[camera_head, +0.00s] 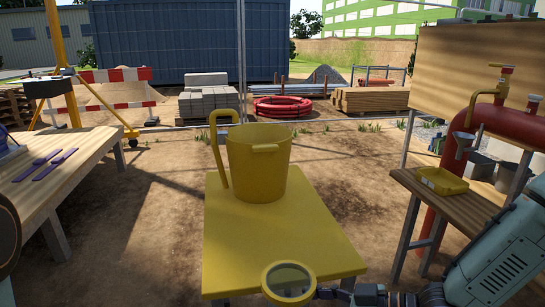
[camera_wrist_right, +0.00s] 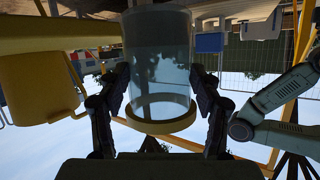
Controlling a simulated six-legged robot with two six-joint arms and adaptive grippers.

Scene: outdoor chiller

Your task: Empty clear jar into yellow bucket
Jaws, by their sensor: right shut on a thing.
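The clear jar (camera_head: 289,280) has a yellow rim and is at the front edge of the yellow table, seen from above in the head view. My right gripper (camera_head: 322,293) is shut on it from the right. In the right wrist view, the picture is upside down, and the jar (camera_wrist_right: 160,60) sits between the two black fingers of my right gripper (camera_wrist_right: 160,75). I cannot tell what is inside it. The yellow bucket (camera_head: 258,170) stands upright on the yellow table (camera_head: 285,235), behind the jar and apart from it. It also shows in the wrist view (camera_wrist_right: 38,88). My left gripper is not in view.
A wooden table (camera_head: 75,165) with purple strips stands at the left. At the right, a wooden shelf (camera_head: 470,205) holds a yellow tray (camera_head: 441,181) beside red pipework (camera_head: 480,115). Bare dirt lies around the yellow table, with a wire fence behind.

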